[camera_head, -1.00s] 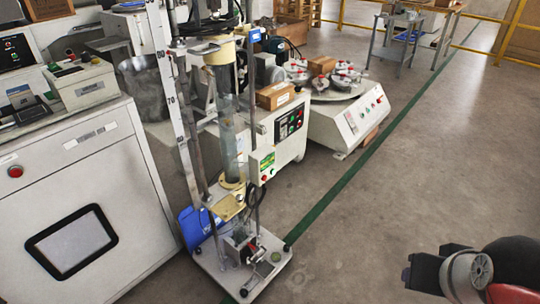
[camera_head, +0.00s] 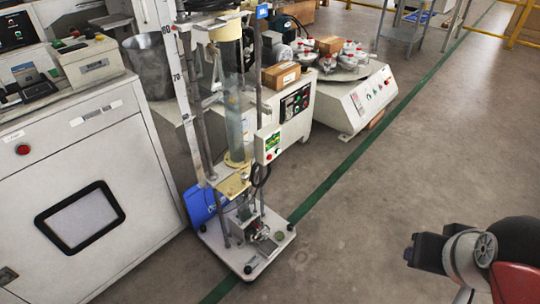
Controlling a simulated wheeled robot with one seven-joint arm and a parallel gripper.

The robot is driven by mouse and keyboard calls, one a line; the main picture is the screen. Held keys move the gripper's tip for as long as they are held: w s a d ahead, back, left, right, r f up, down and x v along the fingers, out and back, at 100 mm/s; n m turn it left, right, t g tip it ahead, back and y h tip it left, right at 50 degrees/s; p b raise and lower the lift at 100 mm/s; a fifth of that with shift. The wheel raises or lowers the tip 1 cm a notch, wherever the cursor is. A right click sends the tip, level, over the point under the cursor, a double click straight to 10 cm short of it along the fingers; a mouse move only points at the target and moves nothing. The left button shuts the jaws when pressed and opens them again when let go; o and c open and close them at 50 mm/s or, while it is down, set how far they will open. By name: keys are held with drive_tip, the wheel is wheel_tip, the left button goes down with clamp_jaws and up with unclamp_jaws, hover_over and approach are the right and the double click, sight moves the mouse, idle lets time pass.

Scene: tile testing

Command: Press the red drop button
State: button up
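A small control box (camera_head: 268,144) with a green label is fixed to the front of the tall drop-test stand in the middle of the view. A small red button (camera_head: 268,157) shows low on its face, and nothing touches it. The dark end of my arm, which looks like my gripper (camera_head: 424,250), is at the lower right, well apart from the box. Its fingers are too unclear to tell whether they are open or shut.
The stand's white base plate (camera_head: 244,254) is on the floor. A large white cabinet (camera_head: 130,215) at left carries another red button (camera_head: 22,150). A low machine with a round table (camera_head: 345,100) stands behind.

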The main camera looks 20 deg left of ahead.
idle(0.3)
clamp_jaws()
idle(1.6)
